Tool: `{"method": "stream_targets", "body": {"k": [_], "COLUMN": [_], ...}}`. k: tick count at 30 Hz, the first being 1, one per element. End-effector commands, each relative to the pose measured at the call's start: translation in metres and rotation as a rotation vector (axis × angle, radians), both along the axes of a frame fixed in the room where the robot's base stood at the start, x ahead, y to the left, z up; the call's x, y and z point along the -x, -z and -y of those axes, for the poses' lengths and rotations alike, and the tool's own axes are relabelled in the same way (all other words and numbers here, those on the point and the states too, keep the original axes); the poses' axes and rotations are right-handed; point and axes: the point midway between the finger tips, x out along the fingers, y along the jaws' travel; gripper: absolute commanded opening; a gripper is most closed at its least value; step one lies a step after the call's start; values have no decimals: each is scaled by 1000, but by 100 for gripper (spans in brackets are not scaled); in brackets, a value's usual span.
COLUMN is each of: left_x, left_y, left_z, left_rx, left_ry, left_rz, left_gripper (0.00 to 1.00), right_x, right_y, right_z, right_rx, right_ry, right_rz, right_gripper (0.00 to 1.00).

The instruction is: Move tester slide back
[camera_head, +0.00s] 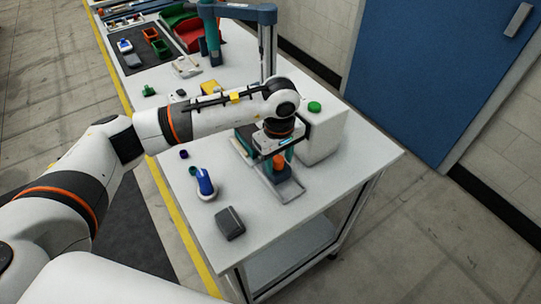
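The tester is a white box (322,140) with a green button (314,107) on top, at the right end of the white table. A grey slide tray (287,191) sticks out at its front left, towards the table's front. An orange piece (279,162) stands at the tray's back end. My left arm reaches across the table from the left. My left gripper (274,148) points down just above the orange piece and the back of the tray. The wrist hides its fingers, so I cannot tell whether it is open or touches anything. My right gripper is out of view.
A blue-and-white scanner-like device (204,184) and a dark grey box (230,223) lie on the table (310,215) left of the tray. Green and red bins (155,40), a teal post (208,30) and small parts stand farther back. A blue door (430,70) is behind.

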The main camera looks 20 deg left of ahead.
Motion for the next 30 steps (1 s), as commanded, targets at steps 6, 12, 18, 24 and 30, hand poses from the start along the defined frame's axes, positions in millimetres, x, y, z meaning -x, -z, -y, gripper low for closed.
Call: {"method": "stream_targets", "body": {"k": [6, 12, 18, 24, 30], "left_x": [7, 7, 7, 6, 6], "left_y": [16, 6, -12, -31, -49], "left_z": [-1, -1, -1, -1, -1], "left_rx": [-8, -9, -10, -8, -9], "left_ry": [1, 1, 2, 3, 4], "left_rz": [-24, -25, -24, -19, -17], "left_gripper": [44, 44, 44, 44, 44], "right_x": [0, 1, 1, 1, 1], "right_y": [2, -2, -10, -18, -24], "right_z": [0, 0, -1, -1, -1], "right_rx": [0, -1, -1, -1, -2], "right_ry": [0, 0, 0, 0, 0], "right_rz": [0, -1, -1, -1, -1], "right_gripper": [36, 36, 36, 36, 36]}}
